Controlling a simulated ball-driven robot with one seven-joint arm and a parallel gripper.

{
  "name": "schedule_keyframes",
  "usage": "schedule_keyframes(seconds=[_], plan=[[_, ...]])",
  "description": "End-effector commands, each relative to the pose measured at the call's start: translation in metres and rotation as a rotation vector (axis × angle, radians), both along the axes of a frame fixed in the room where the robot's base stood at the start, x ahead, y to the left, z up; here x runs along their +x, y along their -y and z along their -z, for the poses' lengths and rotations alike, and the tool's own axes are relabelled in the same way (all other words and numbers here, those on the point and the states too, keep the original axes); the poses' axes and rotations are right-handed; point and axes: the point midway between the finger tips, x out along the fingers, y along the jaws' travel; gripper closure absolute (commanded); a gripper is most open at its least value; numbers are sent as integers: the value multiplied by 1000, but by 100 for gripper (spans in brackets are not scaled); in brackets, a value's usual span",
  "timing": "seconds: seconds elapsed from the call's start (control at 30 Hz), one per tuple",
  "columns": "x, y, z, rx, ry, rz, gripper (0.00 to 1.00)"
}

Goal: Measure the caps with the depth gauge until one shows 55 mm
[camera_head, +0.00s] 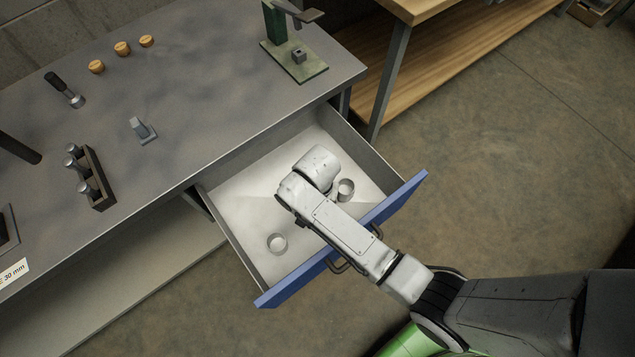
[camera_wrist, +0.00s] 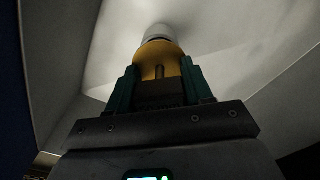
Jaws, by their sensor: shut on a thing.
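My gripper (camera_wrist: 160,82) is in the wrist view, its green fingers shut on a yellow-orange body, apparently the depth gauge (camera_wrist: 158,55). A pale cylindrical end (camera_wrist: 159,32) shows at the far tip of that body, against the pale drawer floor. I cannot tell whether it is part of the gauge or a cap, or whether they touch. In the head view my arm hides the gripper and what it holds. Two pale, ring-like caps stand in the open drawer: one (camera_head: 277,243) at the front left, one (camera_head: 346,190) right beside my arm. No depth reading is legible.
The blue-fronted drawer (camera_head: 293,287) is pulled out beneath the grey bench (camera_head: 215,95). On the bench are several tools, a dark rack (camera_head: 99,178), orange round pieces (camera_head: 122,48), a green stand (camera_head: 277,25) and a "30 mm" label (camera_head: 14,272).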

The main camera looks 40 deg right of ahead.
Motion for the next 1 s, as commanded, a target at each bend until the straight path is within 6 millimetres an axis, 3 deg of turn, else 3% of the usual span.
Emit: schedule_keyframes(seconds=[0.1, 0.43, 0.57, 0.8, 1.0], plan=[[1, 0, -27, 1, 6, 2, 96], [2, -10, -74, 2, 1, -49, 96], [5, -35, -94, 4, -1, -176, 96], [6, -95, -127, 5, -1, -500, 96], [2, -130, -142, 2, 0, -700, 96]])
